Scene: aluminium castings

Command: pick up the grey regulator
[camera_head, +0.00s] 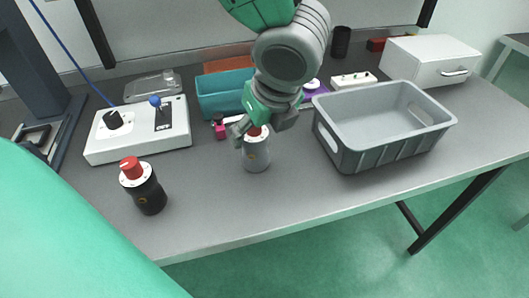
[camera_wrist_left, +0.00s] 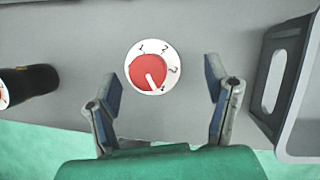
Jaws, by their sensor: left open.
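The grey regulator (camera_head: 257,154) stands upright on the table in the middle of the head view, its red knob partly hidden by my gripper. In the left wrist view I look down on the regulator (camera_wrist_left: 153,70), with its red knob and white numbered dial. My left gripper (camera_head: 262,128) is over the top of the regulator. In the left wrist view its two fingers (camera_wrist_left: 160,90) are apart, one to each side of the dial and a little nearer the lower edge. Nothing is held between them. My right gripper is not seen.
A black regulator with a red knob (camera_head: 149,197) stands to the left. A grey crate (camera_head: 357,160) stands close on the right. Behind are a white control box (camera_head: 140,146), a teal bin (camera_head: 213,96) and a small pink object (camera_head: 220,131). The front table edge is clear.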

